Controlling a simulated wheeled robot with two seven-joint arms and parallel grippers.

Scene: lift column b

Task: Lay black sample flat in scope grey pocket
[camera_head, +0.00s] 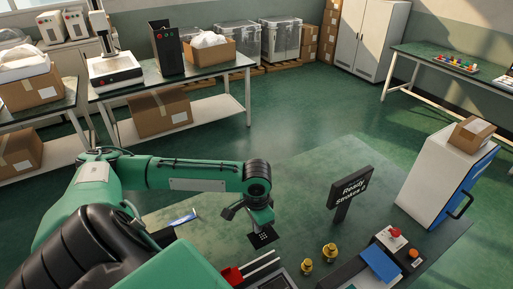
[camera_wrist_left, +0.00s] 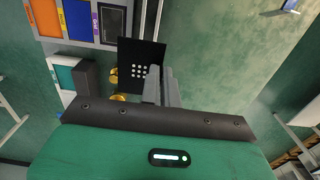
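The black sample (camera_head: 263,237) is a thin dark square with a grid of white dots. It also shows in the wrist view (camera_wrist_left: 138,62), with its dotted face toward the camera. My left gripper (camera_head: 258,222) points down and its grey fingers (camera_wrist_left: 161,86) are closed on the edge of the sample. The sample hangs in the air above the near work area. In the wrist view, coloured panels and a dark pocket-like frame (camera_wrist_left: 112,22) lie beyond the sample. I cannot tell which is the scope grey pocket. My right gripper is not in view.
Two yellow knobbed pieces (camera_head: 329,251) stand right of the sample. A red block (camera_head: 232,276) with pale rods is below it. A black sign (camera_head: 350,187) stands behind. A blue panel (camera_head: 381,263) and red button (camera_head: 395,232) are at right. Open green floor lies behind.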

